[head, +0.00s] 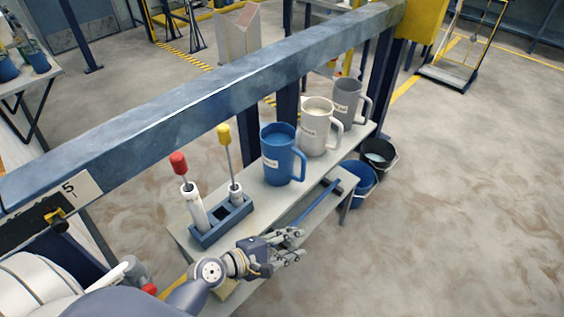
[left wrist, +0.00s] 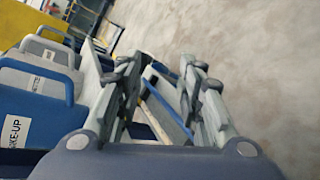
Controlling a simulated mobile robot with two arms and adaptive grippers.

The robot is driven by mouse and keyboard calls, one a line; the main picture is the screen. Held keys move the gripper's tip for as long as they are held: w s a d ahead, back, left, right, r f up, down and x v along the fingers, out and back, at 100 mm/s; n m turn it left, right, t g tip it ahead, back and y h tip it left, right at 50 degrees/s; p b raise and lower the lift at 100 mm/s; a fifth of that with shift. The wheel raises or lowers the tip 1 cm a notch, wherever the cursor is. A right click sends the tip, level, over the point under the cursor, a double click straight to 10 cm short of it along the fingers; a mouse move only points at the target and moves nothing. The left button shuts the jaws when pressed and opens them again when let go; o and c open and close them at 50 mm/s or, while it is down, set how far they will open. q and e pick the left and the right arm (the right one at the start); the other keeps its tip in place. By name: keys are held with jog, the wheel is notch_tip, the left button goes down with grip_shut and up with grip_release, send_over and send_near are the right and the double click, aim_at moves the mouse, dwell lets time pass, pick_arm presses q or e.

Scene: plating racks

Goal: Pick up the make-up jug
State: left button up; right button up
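The make-up jug is the blue jug (head: 275,160) standing upright on the grey shelf, its handle toward the right. In the left wrist view, the blue jug (left wrist: 45,107) is at the lower left, with part of its label, ending in "KE-UP", readable. My left gripper (head: 296,244) is open and empty, in front of the jug and lower in the picture. It does not touch the jug. The left wrist view shows its fingers (left wrist: 158,68) apart with nothing held between them. My right gripper is not in view.
A white jug (head: 313,133) and a grey jug (head: 343,103) stand beyond the blue one. A blue holder (head: 222,227) with red- and yellow-topped tools stands left of it. A thick beam (head: 200,97) runs behind. Blue (head: 357,188) and black (head: 388,168) buckets stand right of the shelf.

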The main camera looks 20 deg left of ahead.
aim_at(302, 178)
pick_arm(q)
jog(key=w+a+r+n+t, duration=0.1)
jog(key=w+r+n+t, duration=0.1)
jog(key=w+r+n, duration=0.1)
jog(key=w+a+r+n+t+y, duration=0.1)
jog(key=w+a+r+n+t, duration=0.1)
jog(key=w+r+n, duration=0.2)
jog(key=w+a+r+n+t+p, duration=0.1)
jog(key=w+a+r+n+t, duration=0.1)
jog(key=n, duration=0.5)
jog(key=shift+w+a+r, duration=0.1)
jog(key=shift+w+r, duration=0.75)
jog(key=shift+r, duration=0.3)
jog(key=shift+w+d, duration=0.25)
jog(key=shift+w, duration=0.45)
jog(key=x, duration=0.4)
jog(key=shift+w+f, duration=0.2)
jog(key=shift+f, duration=0.2)
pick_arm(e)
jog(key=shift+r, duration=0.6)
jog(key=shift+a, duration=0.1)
pick_arm(q)
grip_shut()
jog(key=shift+r, duration=0.15)
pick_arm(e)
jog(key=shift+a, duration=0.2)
